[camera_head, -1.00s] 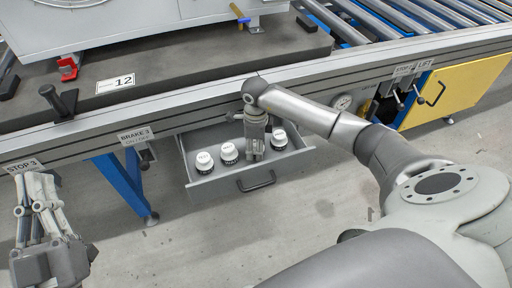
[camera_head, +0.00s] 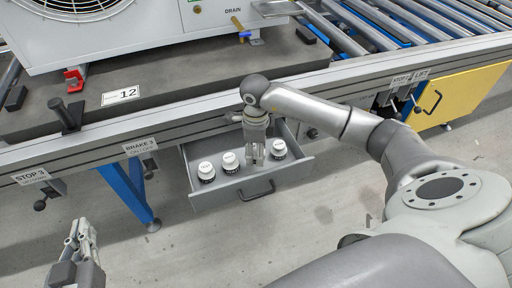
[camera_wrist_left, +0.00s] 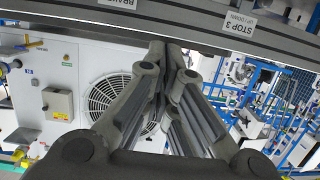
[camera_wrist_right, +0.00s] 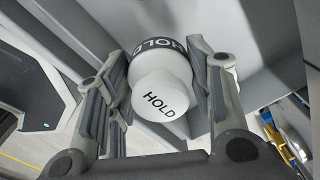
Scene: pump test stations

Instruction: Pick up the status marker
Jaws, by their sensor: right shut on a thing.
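The status marker is a white round-capped piece with a dark band, both lettered HOLD (camera_wrist_right: 160,98). My right gripper (camera_head: 255,157) reaches down into the open grey drawer (camera_head: 217,203) and is shut on this marker. In the right wrist view the fingers stand on either side of it. In the head view the gripper hides it, and I cannot tell if it is clear of the drawer floor. My left gripper (camera_head: 82,228) hangs at lower left, away from the drawer. Its fingers meet, empty, in the left wrist view (camera_wrist_left: 168,65).
Two similar white-capped markers (camera_head: 206,171) (camera_head: 230,162) stand left of my right gripper, and one (camera_head: 279,148) stands close on its right. The drawer has a dark front handle (camera_head: 257,191). The conveyor frame edge (camera_head: 190,126) runs just above. Open floor lies in front.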

